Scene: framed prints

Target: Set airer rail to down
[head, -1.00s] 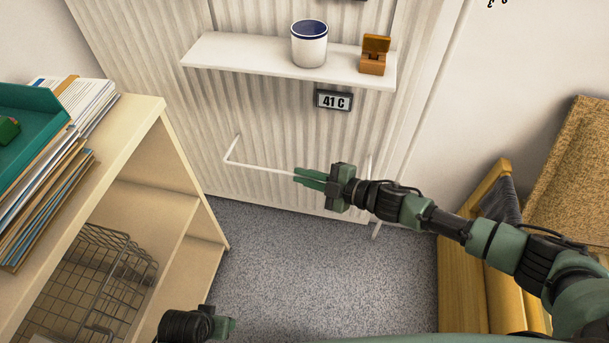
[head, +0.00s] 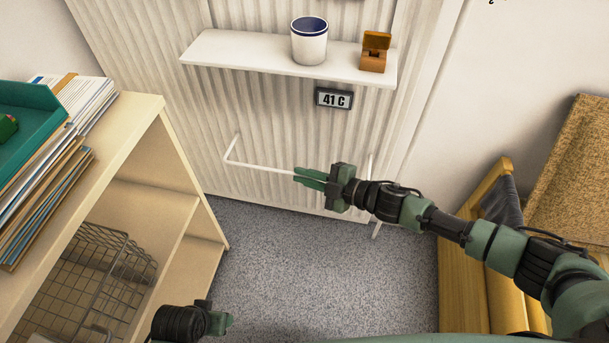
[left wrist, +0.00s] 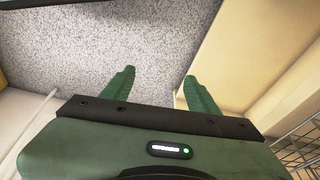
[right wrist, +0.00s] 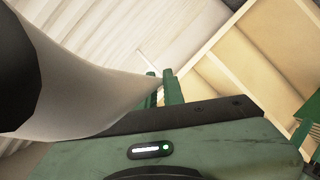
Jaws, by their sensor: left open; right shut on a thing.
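The airer rail (head: 262,168) is a thin white bar on the ribbed white radiator panel, low down near the floor, with side arms running back to the panel. My right gripper (head: 298,176) is shut on the rail near its middle. In the right wrist view its green fingers (right wrist: 160,84) are close together, and a large pale curved shape covers the left part of the picture. My left gripper (head: 230,322) is at the bottom of the head view, away from the rail. In the left wrist view its fingers (left wrist: 156,88) are spread, with only floor between them.
A white shelf (head: 225,52) above the rail holds a white cup (head: 309,45) and a small brown box (head: 374,55). A display reading 41 C (head: 333,98) hangs below it. A pale bookcase (head: 150,125) stands left, wooden furniture (head: 470,275) right. Grey carpet (head: 330,270) lies clear between.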

